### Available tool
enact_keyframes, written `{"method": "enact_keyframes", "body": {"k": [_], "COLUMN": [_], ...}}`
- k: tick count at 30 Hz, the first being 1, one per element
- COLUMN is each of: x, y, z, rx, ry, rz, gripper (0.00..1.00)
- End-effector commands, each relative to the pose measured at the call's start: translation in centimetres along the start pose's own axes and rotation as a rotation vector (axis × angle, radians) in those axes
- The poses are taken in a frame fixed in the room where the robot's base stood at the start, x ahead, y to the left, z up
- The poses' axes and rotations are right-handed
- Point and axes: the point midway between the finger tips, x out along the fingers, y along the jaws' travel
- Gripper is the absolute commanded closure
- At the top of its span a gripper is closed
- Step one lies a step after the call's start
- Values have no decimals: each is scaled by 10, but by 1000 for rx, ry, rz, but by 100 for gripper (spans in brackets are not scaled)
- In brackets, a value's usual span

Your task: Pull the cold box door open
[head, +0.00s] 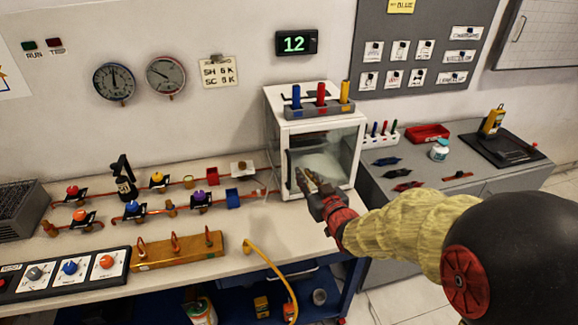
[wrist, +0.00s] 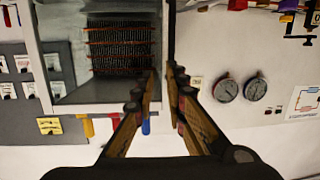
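The cold box (head: 275,112) is a white cabinet with a glass-fronted door (head: 338,150) at the back of the bench; the door looks shut. A dark upright handle (head: 290,168) runs along the door's left edge. In the wrist view, which is upside down, the handle (wrist: 171,35) shows as a dark bar beside the glass door (wrist: 72,78). My gripper (head: 306,184) is in front of the door's left part. In the wrist view my gripper (wrist: 166,76) has its fingers apart, with the bar's end between the fingertips. I cannot tell whether they touch it.
A rack with blue, red and yellow cylinders (head: 320,108) stands on top of the cold box. Valves and pipes (head: 150,200) fill the bench to the left. A yellow hose (head: 272,268) hangs over the front edge. A grey cabinet (head: 440,180) stands to the right.

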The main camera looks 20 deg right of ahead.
Motion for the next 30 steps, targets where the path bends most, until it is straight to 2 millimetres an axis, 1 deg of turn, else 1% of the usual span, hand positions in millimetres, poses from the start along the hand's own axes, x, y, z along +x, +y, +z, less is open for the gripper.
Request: {"method": "enact_keyframes", "body": {"k": [1,4,8,11,14,21,24,27,30], "x": [5,9,10,15,26,63,74,82,86], "y": [-2,-7,-11,-13,-15,-18,-18,-19,-19], "z": [8,12,14,13,11,5,3,2,0], "rx": [10,24,38,41,41,41,40,40,40], "ry": [33,101,151,167,170,169,169,167,168], "rz": [-20,-53,-78,-86,-87,-87,-86,-86,-86], "gripper": [87,87,87,87,87,87,87,87,87]}}
